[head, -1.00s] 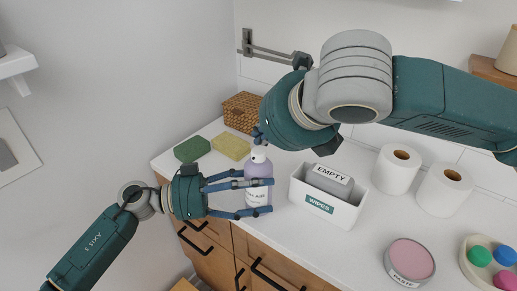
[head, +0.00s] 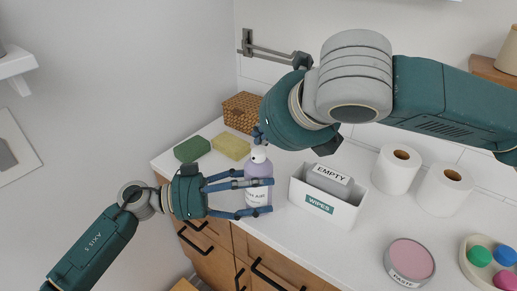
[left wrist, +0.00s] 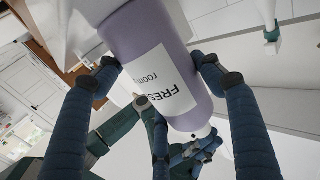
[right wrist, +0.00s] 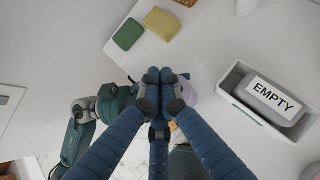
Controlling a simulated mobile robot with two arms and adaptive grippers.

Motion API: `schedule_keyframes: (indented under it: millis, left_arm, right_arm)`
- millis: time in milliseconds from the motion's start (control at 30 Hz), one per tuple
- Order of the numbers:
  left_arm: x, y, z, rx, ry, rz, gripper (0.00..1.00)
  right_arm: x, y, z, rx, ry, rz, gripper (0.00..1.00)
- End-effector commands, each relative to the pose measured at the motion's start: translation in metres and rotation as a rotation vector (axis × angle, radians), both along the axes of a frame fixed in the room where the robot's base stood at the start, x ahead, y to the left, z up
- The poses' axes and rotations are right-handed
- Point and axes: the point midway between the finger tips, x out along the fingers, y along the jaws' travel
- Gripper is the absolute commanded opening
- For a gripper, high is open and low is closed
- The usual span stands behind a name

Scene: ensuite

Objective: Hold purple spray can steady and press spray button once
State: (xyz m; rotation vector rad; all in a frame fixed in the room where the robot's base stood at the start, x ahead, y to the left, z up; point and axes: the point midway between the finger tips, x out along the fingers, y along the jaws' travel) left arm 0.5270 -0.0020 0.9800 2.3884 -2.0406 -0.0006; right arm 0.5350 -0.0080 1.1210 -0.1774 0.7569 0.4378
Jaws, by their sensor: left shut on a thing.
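The purple spray can (head: 262,170) stands upright on the white counter, with a white top and a white label. My left gripper (head: 262,196) is shut around its body from the left; in the left wrist view the can (left wrist: 155,50) sits between the blue fingers (left wrist: 165,85). My right gripper (head: 258,136) is above the can's top, pointing down. In the right wrist view its fingertips (right wrist: 160,76) are together and hide most of the can (right wrist: 190,92). I cannot tell whether they touch the spray button, which they largely hide.
A white wipes box (head: 326,205) with an EMPTY label stands just right of the can. Green (head: 192,148) and yellow (head: 231,146) sponges and a wicker basket (head: 243,110) lie behind. Two paper rolls (head: 397,169) and a pink tin (head: 410,260) are farther right. The counter's front edge is close to the can.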

Motion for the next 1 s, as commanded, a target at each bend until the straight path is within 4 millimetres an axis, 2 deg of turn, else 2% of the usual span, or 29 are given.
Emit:
schedule_keyframes:
  millis: [1000]
  left_arm:
    - [0.0001,0.0,0.0001,0.0,-0.001,0.0,0.34]
  right_arm:
    - [-0.0003,-0.0001,-0.0098,0.0,0.0,0.0,0.0]
